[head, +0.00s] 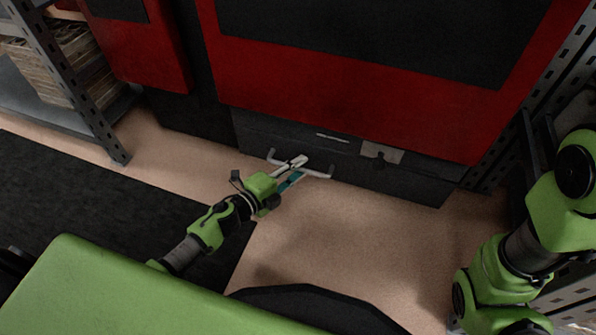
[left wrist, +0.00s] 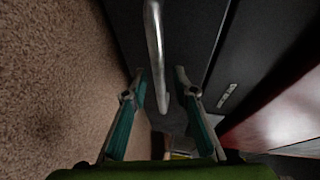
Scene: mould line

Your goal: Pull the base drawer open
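The base drawer (head: 252,133) is a dark grey front low in the red and black machine. It looks closed, flush with the base around it. Its pale bar handle (head: 317,174) sticks out in front, and shows as a grey bar in the left wrist view (left wrist: 155,50). My left gripper (head: 298,163) is at the handle, its fingers reaching across the bar. In the left wrist view my left gripper (left wrist: 161,74) is open, with a finger on each side of the bar and gaps between. My right gripper is out of view.
The red machine body (head: 330,85) rises above the drawer. A latch plate (head: 381,153) sits right of the handle. Metal shelving (head: 95,125) stands at the left, and a perforated rack (head: 510,130) at the right. The tan floor (head: 340,235) before the drawer is clear.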

